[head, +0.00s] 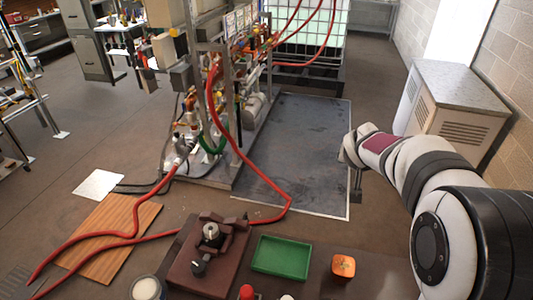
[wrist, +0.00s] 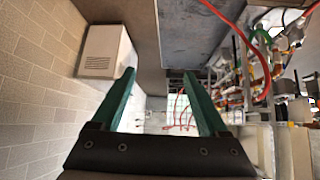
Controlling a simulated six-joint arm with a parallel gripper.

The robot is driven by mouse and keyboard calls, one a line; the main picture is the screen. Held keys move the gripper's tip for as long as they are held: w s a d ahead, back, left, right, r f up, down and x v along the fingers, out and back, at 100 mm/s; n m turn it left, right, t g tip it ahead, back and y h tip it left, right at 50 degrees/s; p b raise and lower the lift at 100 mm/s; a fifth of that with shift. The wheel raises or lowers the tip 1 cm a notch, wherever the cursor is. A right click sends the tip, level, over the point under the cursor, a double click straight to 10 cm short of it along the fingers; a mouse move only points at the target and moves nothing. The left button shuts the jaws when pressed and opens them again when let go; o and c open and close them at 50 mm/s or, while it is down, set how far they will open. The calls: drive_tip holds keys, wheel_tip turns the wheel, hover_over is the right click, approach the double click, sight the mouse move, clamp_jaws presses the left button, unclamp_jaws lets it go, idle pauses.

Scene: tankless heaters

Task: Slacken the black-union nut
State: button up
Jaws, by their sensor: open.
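No nut can be told for certain as the black-union nut at this size. A round metal fitting (head: 211,232) with a dark top stands in a dark red-brown vise-like fixture (head: 236,222) on the bench at the bottom of the head view. A small black knob-like part (head: 198,268) sits in front of it on the same base. My gripper (wrist: 158,75) is open and empty, its two green fingers apart in the wrist view. In the head view my gripper (head: 356,190) hangs right of the bench fixture and above the floor, well apart from it.
A green tray (head: 282,255) and an orange block (head: 343,266) lie right of the fixture. A pipe rack (head: 215,110) with red hoses stands behind, beside a dark floor mat (head: 300,140). A grey cabinet (head: 455,95) stands at the right by the wall.

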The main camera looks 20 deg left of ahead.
drive_tip(key=w+a+f+n+t+y, duration=0.2)
drive_tip(key=w+a+n+y, duration=0.1)
drive_tip(key=w+a+n, duration=0.15)
drive_tip(key=n+g+y, duration=1.2)
drive_tip(key=n, duration=0.4)
approach(212, 228)
drive_tip(key=x, duration=1)
drive_tip(key=shift+s+a, duration=0.15)
clamp_jaws()
